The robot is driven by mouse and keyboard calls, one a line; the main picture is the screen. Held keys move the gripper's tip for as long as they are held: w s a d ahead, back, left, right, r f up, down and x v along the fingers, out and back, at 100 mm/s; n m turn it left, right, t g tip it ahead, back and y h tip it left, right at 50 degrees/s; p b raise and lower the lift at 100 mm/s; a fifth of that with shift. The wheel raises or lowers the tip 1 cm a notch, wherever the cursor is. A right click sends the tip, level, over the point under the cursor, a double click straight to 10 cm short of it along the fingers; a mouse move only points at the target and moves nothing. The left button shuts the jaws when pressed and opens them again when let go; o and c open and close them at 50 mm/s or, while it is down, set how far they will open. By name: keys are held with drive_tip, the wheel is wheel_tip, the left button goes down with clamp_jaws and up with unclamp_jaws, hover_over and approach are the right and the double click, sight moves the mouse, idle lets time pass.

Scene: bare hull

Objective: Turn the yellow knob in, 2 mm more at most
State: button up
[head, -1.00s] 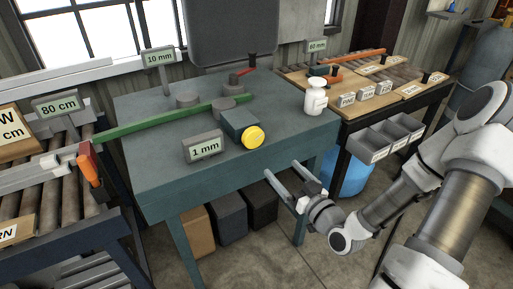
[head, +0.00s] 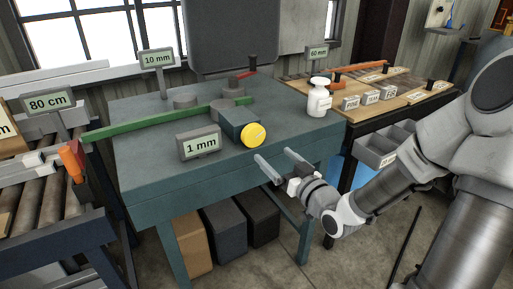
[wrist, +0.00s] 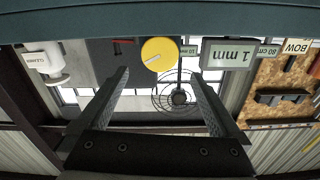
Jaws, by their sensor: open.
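The yellow knob (head: 253,134) is a round disc on the front of a dark teal block (head: 232,118) near the front edge of the teal bench. It also shows in the upside-down wrist view (wrist: 159,54), with a short pale line on its face. My gripper (head: 278,161) is open and empty, in front of the bench edge, to the right of and a little below the knob. In the wrist view the two fingers (wrist: 157,75) are spread wide, with the knob beyond and between them. A sign reading "1 mm" (head: 199,144) stands just left of the knob.
A white bottle (head: 319,98) stands on the bench to the right of the knob. A "10 mm" sign (head: 157,59) stands behind. The bench's front right is clear.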

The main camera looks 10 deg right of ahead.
sight(255, 138)
drive_tip(key=b+x, duration=0.2)
drive_tip(key=x, duration=0.8)
drive_tip(key=shift+w+a, duration=0.1)
drive_tip(key=shift+w, duration=0.2)
drive_tip(key=c, duration=1.1)
drive_tip(key=m+p, duration=0.2)
drive_tip(key=shift+r+m+p, duration=0.15)
drive_tip(key=shift+m+p, duration=0.6)
drive_tip(key=shift+m, duration=0.65)
